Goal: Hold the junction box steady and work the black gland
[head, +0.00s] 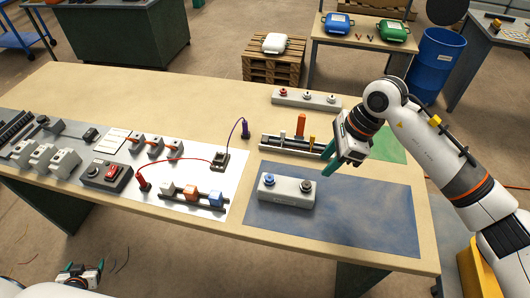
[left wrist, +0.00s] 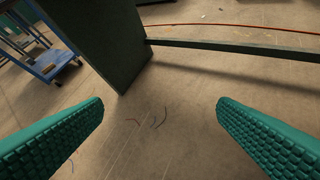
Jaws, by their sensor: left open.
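The junction box (head: 287,196) is a light grey block on the blue mat (head: 365,222) at the right front of the table. A blue gland (head: 269,179) stands on its left part and the black gland (head: 307,186) on its right part. My right gripper (head: 329,159) is above and to the right of the black gland, apart from it. Its green fingers appear spread, with nothing between them. My left gripper (head: 84,268) is low at the bottom left, off the table's front edge, open and empty. The left wrist view shows only floor between its fingers (left wrist: 160,125).
Behind the mat is a rail fixture (head: 291,146) with an orange upright part. A grey box (head: 306,98) with several knobs stands at the back. The mat's right half is clear.

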